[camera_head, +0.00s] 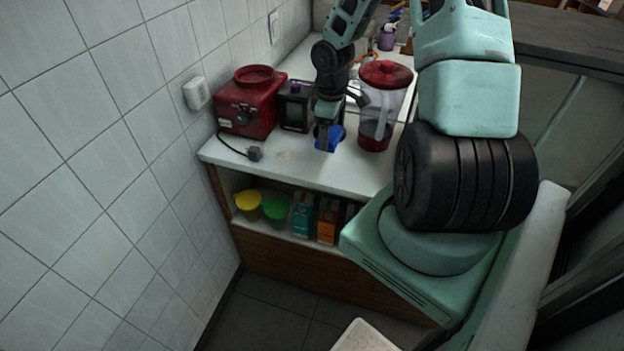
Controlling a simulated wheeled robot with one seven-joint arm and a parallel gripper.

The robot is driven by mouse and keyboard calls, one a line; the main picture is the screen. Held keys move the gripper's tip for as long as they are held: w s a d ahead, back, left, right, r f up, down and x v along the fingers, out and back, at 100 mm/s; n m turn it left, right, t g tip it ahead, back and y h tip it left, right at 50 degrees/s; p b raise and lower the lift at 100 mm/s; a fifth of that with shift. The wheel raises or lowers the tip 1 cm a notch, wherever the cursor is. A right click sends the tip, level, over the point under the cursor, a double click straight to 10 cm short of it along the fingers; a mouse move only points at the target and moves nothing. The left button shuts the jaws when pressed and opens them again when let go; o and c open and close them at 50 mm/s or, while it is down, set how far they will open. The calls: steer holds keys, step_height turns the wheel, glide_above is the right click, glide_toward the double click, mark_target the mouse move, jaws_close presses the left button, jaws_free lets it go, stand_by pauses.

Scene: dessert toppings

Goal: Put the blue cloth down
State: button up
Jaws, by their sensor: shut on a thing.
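The blue cloth (325,145) is a small bright blue patch at the tip of my gripper (328,128), over the white counter (290,172). My gripper points down and is shut on the cloth. The cloth is at or just above the counter top; I cannot tell whether it touches. Part of the cloth is hidden behind the fingers.
A clear pitcher with a red lid (385,75) stands just right of my gripper. A black device (296,108) and a red appliance (250,100) stand to its left. A plug (255,153) lies near the front edge. The counter front between plug and pitcher is mostly clear.

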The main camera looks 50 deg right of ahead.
mark_target(328, 169)
steer(key=shift+s, duration=0.2)
step_height(328, 169, down, 10)
steer(key=shift+r, duration=0.1)
stand_by(0.3)
steer(key=o, duration=1)
steer(key=shift+f, duration=0.2)
